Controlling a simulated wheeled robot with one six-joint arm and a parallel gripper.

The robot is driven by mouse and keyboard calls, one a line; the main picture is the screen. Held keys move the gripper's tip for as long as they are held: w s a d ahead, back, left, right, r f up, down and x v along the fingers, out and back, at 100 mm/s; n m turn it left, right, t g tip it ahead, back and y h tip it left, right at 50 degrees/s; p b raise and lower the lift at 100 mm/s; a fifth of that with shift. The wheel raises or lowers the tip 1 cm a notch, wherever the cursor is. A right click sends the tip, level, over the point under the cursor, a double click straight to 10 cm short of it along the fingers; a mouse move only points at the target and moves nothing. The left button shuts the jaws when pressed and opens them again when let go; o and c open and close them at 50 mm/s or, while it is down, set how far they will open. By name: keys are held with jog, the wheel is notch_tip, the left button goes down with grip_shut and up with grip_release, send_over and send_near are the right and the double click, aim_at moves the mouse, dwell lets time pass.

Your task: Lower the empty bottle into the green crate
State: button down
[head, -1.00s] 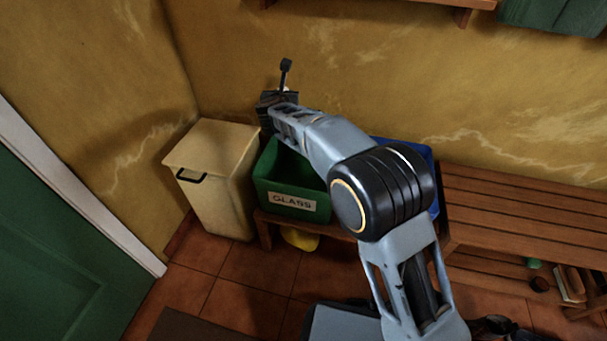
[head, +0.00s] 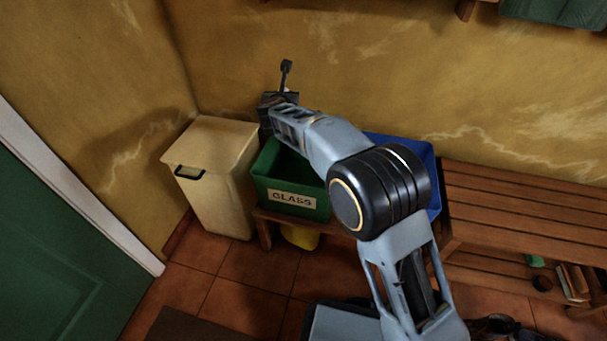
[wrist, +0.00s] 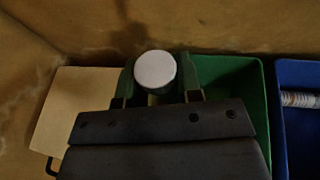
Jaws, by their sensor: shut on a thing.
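The green crate (head: 290,197), labelled GLASS, stands on a low wooden stand against the back wall. My gripper (wrist: 157,80) is shut on the bottle (wrist: 155,69), which shows from above as a pale round top between the two fingers. The crate also shows in the wrist view (wrist: 256,100), beneath and to the right of the gripper. How deep the bottle's base sits cannot be seen.
A cream lidded bin (head: 217,185) stands close to the crate's left. A blue crate (head: 425,158) adjoins on the right, with a striped pale item (wrist: 300,99) inside. A slatted bench (head: 520,205) is farther right. The back wall is close behind the gripper.

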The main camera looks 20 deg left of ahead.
jog(key=shift+f+b, duration=1.8)
jog(key=shift+f, duration=7.95)
jog(key=c, duration=0.7)
grip_release()
jog(key=shift+f, duration=0.1)
